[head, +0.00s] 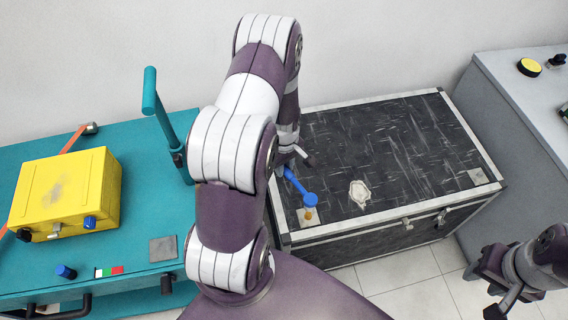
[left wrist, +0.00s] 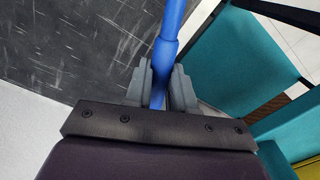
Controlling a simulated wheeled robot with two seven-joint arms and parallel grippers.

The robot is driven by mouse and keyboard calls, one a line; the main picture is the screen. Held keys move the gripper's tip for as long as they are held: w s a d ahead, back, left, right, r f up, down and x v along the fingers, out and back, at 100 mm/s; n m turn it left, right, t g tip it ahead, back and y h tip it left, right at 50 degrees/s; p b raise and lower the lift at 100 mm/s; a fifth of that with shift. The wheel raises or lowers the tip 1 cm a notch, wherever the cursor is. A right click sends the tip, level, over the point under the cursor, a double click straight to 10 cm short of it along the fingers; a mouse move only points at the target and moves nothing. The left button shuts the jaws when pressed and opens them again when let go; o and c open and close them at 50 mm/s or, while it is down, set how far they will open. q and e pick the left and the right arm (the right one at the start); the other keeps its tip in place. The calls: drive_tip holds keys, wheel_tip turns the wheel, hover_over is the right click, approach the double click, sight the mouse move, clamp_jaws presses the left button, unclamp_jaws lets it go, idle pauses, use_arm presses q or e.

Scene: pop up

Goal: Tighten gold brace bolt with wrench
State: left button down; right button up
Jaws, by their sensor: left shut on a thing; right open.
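A blue wrench (head: 298,186) slants over the front left corner of the black case. Its ring-shaped head is right by a small gold bolt (head: 308,213) on a pale corner plate. I cannot tell whether the head is around the bolt or just above or beside it. My left gripper (head: 288,160) is shut on the wrench handle, partly hidden behind my arm. In the left wrist view the blue handle (left wrist: 172,28) runs up from between the grey fingers (left wrist: 160,88); the wrench head is out of that view. My right gripper (head: 490,284) is open and empty at lower right.
The black case (head: 410,150) has a metal frame, a pale patch (head: 360,193) on its lid and front latches. A teal case (head: 140,225) with a raised handle (head: 160,120) and yellow box (head: 68,190) stands left. A grey cabinet (head: 505,110) stands right.

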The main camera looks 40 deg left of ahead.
use_arm(q)
wheel_tip(320, 180, down, 4)
drive_tip(key=shift+w+r+b, duration=0.1)
drive_tip(key=shift+b, duration=1)
drive_tip(key=shift+r, duration=0.1)
drive_tip(key=shift+p, duration=0.3)
drive_tip(key=shift+f, duration=0.2)
